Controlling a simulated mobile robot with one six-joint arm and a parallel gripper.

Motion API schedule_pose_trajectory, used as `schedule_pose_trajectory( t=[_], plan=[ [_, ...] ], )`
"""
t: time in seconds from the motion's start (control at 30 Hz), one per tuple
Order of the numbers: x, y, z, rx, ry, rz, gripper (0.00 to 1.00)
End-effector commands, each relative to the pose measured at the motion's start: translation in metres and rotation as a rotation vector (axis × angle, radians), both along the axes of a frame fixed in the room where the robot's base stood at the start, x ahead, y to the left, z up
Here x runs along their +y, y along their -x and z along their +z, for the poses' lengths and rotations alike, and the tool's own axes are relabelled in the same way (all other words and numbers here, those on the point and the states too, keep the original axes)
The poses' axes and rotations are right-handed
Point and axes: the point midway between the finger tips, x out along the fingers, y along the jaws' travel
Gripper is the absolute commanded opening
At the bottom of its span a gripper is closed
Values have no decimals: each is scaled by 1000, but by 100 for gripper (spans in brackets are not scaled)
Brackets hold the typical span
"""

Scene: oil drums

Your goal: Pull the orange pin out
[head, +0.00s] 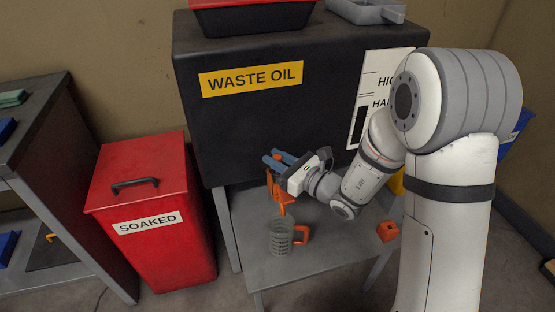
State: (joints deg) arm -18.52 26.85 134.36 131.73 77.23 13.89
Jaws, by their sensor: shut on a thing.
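My gripper (274,158) has its blue fingers at the lower front of the black waste oil tank (235,130). It is shut on a small orange piece between the fingers, which I take to be the orange pin (277,156); the fingers hide most of it. An orange tap-like fitting (279,192) shows just below the fingers, in front of the tank. I cannot tell how far the pin sits in the fitting.
A clear jug (281,238) with an orange handle stands on the grey stand (330,265) below the fitting. An orange block (388,231) lies to its right. A red "SOAKED" bin (155,215) stands left, beside a shelf (45,130). A red-rimmed tray (250,18) sits on the tank.

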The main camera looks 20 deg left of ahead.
Motion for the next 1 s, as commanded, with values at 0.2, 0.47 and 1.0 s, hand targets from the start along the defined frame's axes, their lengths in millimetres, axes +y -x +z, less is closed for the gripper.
schedule_pose_trajectory(
  t=[0.2,0.47,1.0],
  plan=[
    [0,0,3,0,0,1,0],
    [0,0,9,0,-1,2,0],
    [0,1,12,0,0,2,0]
  ],
)
